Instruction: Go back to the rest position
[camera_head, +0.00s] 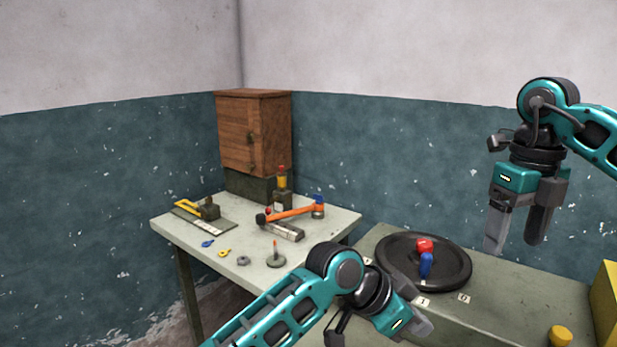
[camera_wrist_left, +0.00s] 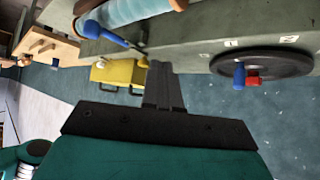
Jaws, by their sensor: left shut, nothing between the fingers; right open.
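My left gripper (camera_head: 425,327) is low in the middle of the head view, in front of the grey-green bench, pointing down to the right. In the left wrist view its dark fingers (camera_wrist_left: 161,72) are together with nothing between them. My right gripper (camera_head: 517,240) hangs at the right of the head view, pointing down. Its two fingers are apart and empty, in the air to the right of the black round disc (camera_head: 457,270). The disc lies on the bench with a red piece (camera_head: 424,245) and a blue piece (camera_head: 427,265) on it.
A pale table (camera_head: 180,238) at the left carries an orange hammer (camera_head: 290,212), a bottle and small parts. A wooden cabinet (camera_head: 240,130) stands behind. A yellow box (camera_head: 607,300) and yellow cap (camera_head: 561,335) are at the bench's right. The space above the bench is mostly clear.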

